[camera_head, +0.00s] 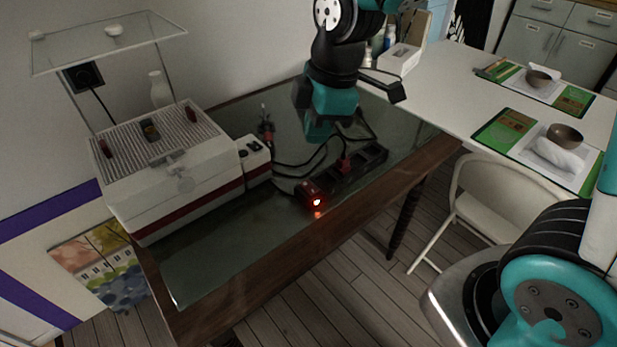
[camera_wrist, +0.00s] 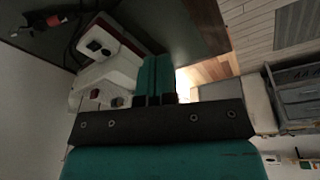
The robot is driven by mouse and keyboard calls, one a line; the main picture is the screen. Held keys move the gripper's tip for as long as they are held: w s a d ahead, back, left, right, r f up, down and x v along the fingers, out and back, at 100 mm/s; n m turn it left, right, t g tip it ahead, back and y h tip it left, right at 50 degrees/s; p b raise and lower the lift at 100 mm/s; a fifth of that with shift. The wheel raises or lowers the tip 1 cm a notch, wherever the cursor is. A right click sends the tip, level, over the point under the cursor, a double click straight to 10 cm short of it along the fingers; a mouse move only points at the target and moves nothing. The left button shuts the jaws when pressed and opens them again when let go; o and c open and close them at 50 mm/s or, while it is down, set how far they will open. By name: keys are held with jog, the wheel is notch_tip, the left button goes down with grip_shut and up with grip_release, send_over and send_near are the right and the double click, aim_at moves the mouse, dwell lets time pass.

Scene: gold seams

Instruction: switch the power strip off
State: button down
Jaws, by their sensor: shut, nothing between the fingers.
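The black power strip (camera_head: 358,172) lies on the dark glass-topped table, running diagonally. A red switch (camera_head: 312,194) glows at its near left end, and a red plug (camera_head: 345,163) sits in it. My gripper (camera_head: 318,132) is up and left of the strip in the head view, apart from the switch, with its teal fingers pointing down. In the wrist view the teal fingers (camera_wrist: 155,80) are side by side, shut and empty. I cannot make out the lit switch in the wrist view.
A white and red machine (camera_head: 175,165) stands on the left of the table (camera_head: 230,255), with a glass shelf (camera_head: 110,45) above it. Black cables (camera_head: 300,165) lie between the machine and the strip. A white table (camera_head: 450,95) and a white chair (camera_head: 490,195) stand to the right.

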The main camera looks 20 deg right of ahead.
aim_at(308, 183)
jog(key=w+d+f+n+h, duration=0.1)
jog(key=w+d+f+n, duration=0.1)
jog(key=w+f+n, duration=0.3)
jog(key=shift+w+d, duration=0.3)
jog(key=shift+w, duration=0.55)
jog(key=shift+f, duration=0.1)
jog(key=f, duration=0.4)
jog(key=w+f, duration=0.1)
jog(key=f, duration=0.8)
jog(key=shift+w+a+f, duration=0.35)
jog(key=shift+w+f, duration=0.05)
